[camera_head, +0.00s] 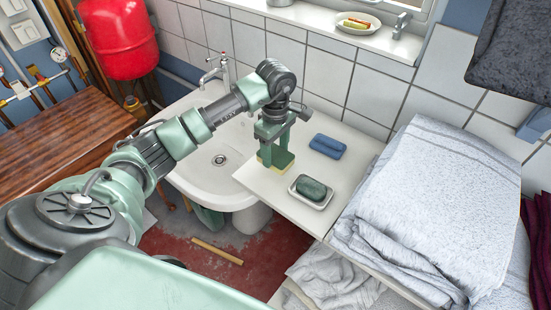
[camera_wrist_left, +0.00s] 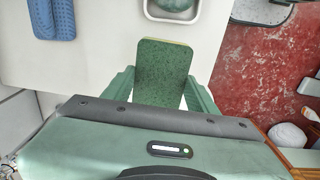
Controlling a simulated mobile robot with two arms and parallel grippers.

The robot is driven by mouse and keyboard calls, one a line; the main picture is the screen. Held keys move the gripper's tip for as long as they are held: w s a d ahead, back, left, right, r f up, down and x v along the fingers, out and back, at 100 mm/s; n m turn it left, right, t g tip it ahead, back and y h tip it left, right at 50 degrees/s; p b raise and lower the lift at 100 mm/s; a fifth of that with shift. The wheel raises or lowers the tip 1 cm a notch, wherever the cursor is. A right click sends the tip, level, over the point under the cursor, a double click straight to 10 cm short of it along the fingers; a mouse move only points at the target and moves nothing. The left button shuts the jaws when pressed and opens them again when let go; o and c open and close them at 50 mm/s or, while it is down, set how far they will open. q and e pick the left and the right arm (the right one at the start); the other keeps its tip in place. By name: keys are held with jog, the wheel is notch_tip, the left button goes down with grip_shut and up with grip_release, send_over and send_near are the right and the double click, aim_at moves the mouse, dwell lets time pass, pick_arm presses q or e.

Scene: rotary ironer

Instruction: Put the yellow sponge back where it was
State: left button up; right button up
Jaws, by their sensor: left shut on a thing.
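The sponge (camera_head: 278,166) is a flat block with a dark green scouring top and a thin yellow layer below. My left gripper (camera_head: 274,152) points down and is shut on it, at the left end of the white counter (camera_head: 255,183). In the left wrist view the sponge (camera_wrist_left: 163,72) sits between the two green fingers, its yellow edge showing at the far end. I cannot tell whether it touches the counter. My right gripper is not in view.
A blue ribbed object (camera_head: 327,146) and a white dish (camera_head: 302,197) with a dark green block (camera_head: 311,188) lie right of the sponge. The sink (camera_head: 195,170) is at left, folded towels (camera_head: 425,205) at right. The windowsill (camera_head: 310,17) holds a plate (camera_head: 375,24) with small coloured items.

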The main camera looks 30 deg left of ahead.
aim_at(276, 154)
pick_arm(q)
notch_tip(276, 154, down, 4)
jog(key=shift+f+p, duration=0.1)
jog(key=shift+p, duration=0.4)
jog(key=shift+f, duration=0.2)
jog(key=o, duration=1.2)
jog(key=shift+r, duration=0.15)
notch_tip(276, 154, up, 11)
jog(key=b, duration=0.3)
jog(key=shift+b, duration=0.4)
jog(key=shift+r, duration=0.5)
